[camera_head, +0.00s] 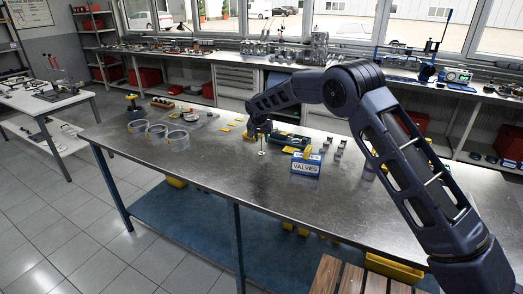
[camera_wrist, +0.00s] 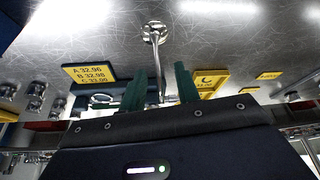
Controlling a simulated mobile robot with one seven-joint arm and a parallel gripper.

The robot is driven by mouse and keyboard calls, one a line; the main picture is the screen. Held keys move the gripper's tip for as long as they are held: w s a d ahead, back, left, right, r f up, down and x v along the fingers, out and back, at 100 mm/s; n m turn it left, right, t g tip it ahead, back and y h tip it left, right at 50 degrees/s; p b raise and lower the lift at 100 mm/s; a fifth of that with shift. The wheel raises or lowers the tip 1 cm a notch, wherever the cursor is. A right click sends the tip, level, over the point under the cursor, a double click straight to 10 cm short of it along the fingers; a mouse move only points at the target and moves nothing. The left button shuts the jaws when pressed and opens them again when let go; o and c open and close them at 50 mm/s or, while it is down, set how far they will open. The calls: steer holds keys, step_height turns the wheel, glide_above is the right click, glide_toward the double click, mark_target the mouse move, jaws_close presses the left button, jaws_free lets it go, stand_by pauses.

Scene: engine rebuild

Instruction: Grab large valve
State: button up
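A metal valve (camera_wrist: 154,34) with a round head and a thin stem shows in the wrist view. Its stem runs between the two green fingers of my gripper (camera_wrist: 160,88). A gap shows on each side of the stem, so the gripper looks open around it. In the head view the valve head (camera_head: 261,152) is a small pale disc just below my gripper (camera_head: 261,134), over the steel table. I cannot tell whether the head touches the table. The stem's far end is hidden by the gripper body.
A blue and white VALVES sign (camera_head: 306,165) stands right of the gripper on the steel table (camera_head: 200,185). Yellow number cards (camera_wrist: 89,74) lie nearby. Clear rings (camera_head: 178,140) stand at the left. Small metal parts (camera_head: 341,144) stand at the right. The table's front is bare.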

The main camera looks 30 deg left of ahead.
steer(key=shift+w+f, duration=0.25)
steer(key=shift+f, duration=0.3)
steer(key=shift+c, duration=0.2)
jaws_close()
steer(key=shift+r, duration=0.15)
